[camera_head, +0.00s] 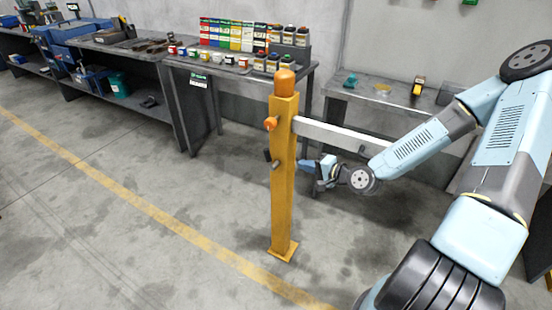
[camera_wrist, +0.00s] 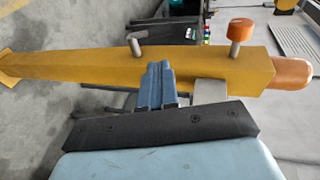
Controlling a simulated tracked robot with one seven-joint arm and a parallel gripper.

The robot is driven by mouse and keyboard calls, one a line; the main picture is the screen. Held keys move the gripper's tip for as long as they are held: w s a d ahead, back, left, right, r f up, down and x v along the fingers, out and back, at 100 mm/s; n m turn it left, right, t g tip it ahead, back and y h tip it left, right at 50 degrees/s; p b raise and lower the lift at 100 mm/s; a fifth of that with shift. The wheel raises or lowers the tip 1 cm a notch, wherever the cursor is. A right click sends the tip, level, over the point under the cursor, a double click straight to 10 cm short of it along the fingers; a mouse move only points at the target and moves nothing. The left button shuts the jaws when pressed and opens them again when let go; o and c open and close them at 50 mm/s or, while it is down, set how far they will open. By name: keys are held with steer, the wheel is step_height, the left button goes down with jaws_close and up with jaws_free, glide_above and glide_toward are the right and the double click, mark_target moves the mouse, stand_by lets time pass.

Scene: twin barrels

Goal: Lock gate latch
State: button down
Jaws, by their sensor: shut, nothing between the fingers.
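A yellow post (camera_head: 284,200) with an orange rounded cap (camera_head: 285,82) stands upright on a base plate; it lies sideways in the wrist view (camera_wrist: 90,68). A pale gate bar (camera_head: 335,136) runs right from its upper part. An orange knob on a metal stem (camera_head: 270,124) sticks out of the post, also in the wrist view (camera_wrist: 242,30). Below it a bent metal pin (camera_head: 275,164) sticks out, also in the wrist view (camera_wrist: 137,42). My gripper (camera_head: 301,163) is shut and empty at the post's right side, its blue fingertips (camera_wrist: 158,68) close against the yellow face. Contact is unclear.
A workbench with paint cans (camera_head: 240,66) stands behind the post, with a grey table (camera_head: 345,93) at the back right. Shelving with boxes (camera_head: 75,45) is at the far left. The floor left of the post, crossed by a yellow line (camera_head: 150,208), is clear.

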steer(key=x, duration=1.4)
steer(key=shift+d, duration=0.1)
stand_by(0.3)
